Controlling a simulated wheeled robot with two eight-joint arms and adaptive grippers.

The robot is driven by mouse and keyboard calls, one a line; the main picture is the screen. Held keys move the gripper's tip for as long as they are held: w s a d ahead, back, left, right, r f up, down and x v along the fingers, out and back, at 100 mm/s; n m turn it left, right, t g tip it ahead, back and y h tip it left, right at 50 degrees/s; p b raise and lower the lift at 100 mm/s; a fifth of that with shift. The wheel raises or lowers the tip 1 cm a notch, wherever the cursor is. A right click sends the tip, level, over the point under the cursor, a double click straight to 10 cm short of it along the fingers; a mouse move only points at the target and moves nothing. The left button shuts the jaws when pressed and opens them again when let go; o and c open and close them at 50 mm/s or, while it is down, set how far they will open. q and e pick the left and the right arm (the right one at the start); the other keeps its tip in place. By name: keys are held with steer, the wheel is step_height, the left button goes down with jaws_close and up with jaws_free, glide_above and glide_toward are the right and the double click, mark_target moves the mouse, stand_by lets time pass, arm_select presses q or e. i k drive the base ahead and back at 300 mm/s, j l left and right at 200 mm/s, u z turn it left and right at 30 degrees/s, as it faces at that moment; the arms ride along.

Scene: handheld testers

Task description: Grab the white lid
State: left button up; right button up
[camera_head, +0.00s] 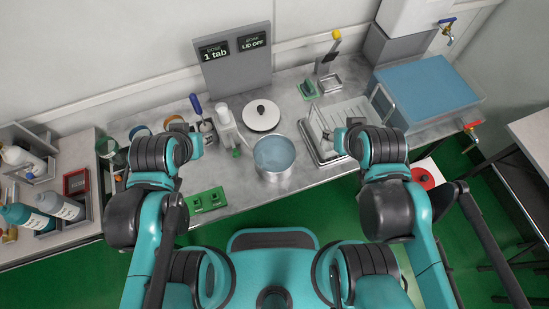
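The white lid (262,120) is a round disc with a black knob. It lies flat on the metal counter, behind the round steel pot (274,156), which stands without a cover. My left gripper (209,132) is over the counter to the left of the lid, beside a white bottle. My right gripper (329,137) is to the right of the lid and pot, by the rack. Both grippers are apart from the lid. Their fingers are too small to tell whether they are open or shut.
A white bottle (227,125) stands between my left gripper and the lid. A grey sign board (236,62) stands behind the lid. A drying rack (340,122) is on the right, with a blue-topped box (425,90) beyond. A green block (207,200) lies at the front left.

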mark_target(261, 115)
steer(key=i+l, duration=0.15)
steer(key=l, duration=0.2)
steer(key=i+l, duration=0.15)
steer(key=l, duration=0.25)
steer(key=i+l+u, duration=0.1)
steer(key=l, duration=0.25)
steer(key=i+l, duration=0.15)
steer(key=l, duration=0.25)
